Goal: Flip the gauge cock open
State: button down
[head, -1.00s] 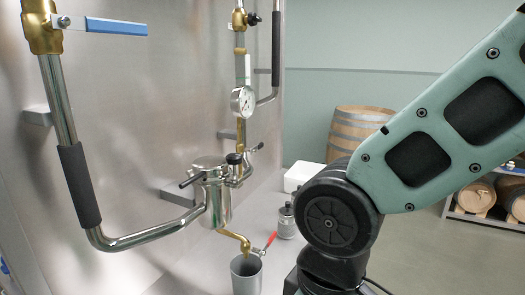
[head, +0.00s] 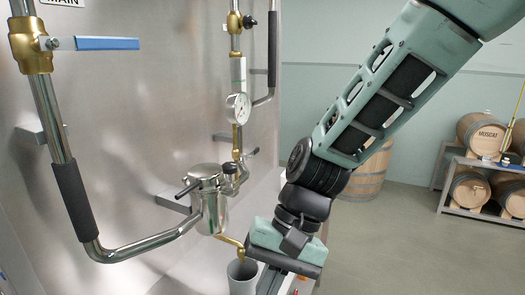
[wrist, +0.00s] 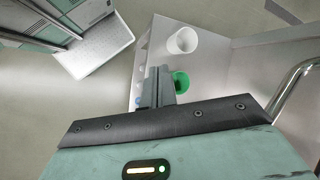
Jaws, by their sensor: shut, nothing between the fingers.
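A round white pressure gauge (head: 238,108) sits on the brass and steel pipework against the steel wall in the head view. A small dark lever (head: 252,153) sticks out right from the brass fitting below it. I cannot tell for sure which fitting is the gauge cock, or its exact setting. My gripper (head: 270,281) is low in front of the pipework, below and right of the gauge and apart from it. In the wrist view its fingers (wrist: 158,86) are shut and empty. The gauge is not visible in that view.
A blue-handled valve (head: 95,43) is at upper left. A steel canister (head: 210,200) with a spout hangs above a grey cup (head: 242,278), close to my gripper. The wrist view shows a white cup (wrist: 183,40) and a green round thing (wrist: 181,82). Barrels (head: 468,190) stand far right.

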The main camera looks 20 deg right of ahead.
jog(key=w+r+m+t+y+p, duration=0.2)
jog(key=w+r+m+y, duration=0.1)
jog(key=w+m, duration=0.35)
jog(key=m+t+y+p, duration=0.1)
jog(key=m+t+p, duration=0.3)
jog(key=m+t, duration=1)
send_near(253, 154)
jog(key=w+d+f+m+g, duration=0.2)
jog(key=d+f+m+g, duration=0.1)
jog(key=d+f, duration=0.1)
jog(key=shift+s+r, duration=0.2)
jog(key=shift+a, duration=0.15)
jog(key=w+a+p, duration=0.5)
jog(key=w+a, duration=0.1)
jog(key=shift+w+a+r, duration=0.3)
jog(key=shift+w+r, duration=0.05)
